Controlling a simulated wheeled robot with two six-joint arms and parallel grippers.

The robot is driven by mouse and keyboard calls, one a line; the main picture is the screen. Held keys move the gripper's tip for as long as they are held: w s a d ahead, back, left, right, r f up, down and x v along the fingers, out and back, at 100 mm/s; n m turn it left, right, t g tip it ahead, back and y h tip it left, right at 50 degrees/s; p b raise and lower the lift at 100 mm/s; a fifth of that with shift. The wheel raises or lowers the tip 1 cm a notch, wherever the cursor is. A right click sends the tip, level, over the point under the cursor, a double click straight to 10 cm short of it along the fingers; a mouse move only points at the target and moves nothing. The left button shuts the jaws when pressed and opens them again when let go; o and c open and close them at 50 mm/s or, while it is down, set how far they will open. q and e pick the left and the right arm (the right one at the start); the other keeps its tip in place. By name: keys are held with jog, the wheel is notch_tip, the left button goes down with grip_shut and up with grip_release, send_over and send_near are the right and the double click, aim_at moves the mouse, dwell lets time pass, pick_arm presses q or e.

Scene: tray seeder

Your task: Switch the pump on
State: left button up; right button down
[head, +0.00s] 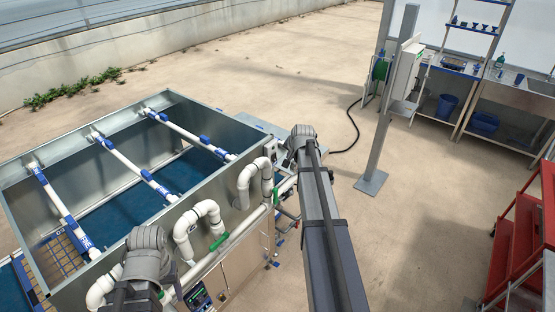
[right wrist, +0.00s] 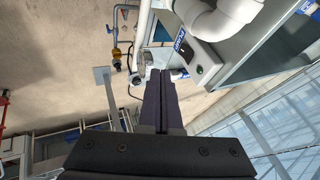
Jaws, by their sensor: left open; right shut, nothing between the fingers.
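In the right wrist view a pale switch box (right wrist: 203,58) with a small dark round knob (right wrist: 199,70) and a blue label (right wrist: 180,39) is fixed to the tank's side. I cannot read the label or tell the knob's setting. In the head view a small box (head: 272,149) shows at the tank's near right corner, beside my right arm. My right gripper (right wrist: 166,73) is shut and empty, its tips left of the switch box and apart from the knob. In the head view my left arm is at the lower left, over the pipes; its open fingers are barely discernible.
The metal tank (head: 80,160) has white pipes (head: 195,215) with green-handled valves along its near side. A small control panel (head: 200,298) is below them. A round gauge (right wrist: 143,60) is near my right fingertips. A post (head: 388,110) and red cart (head: 522,240) stand right.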

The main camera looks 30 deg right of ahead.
aim_at(274, 157)
jog(key=w+f+b, duration=0.8)
jog(key=w, duration=0.1)
jog(key=shift+f+b, duration=0.3)
jog(key=shift+f, duration=0.05)
jog(key=shift+w, duration=0.1)
jog(key=shift+w+a+f, duration=0.1)
jog(key=shift+w, duration=0.15)
dwell(0.4)
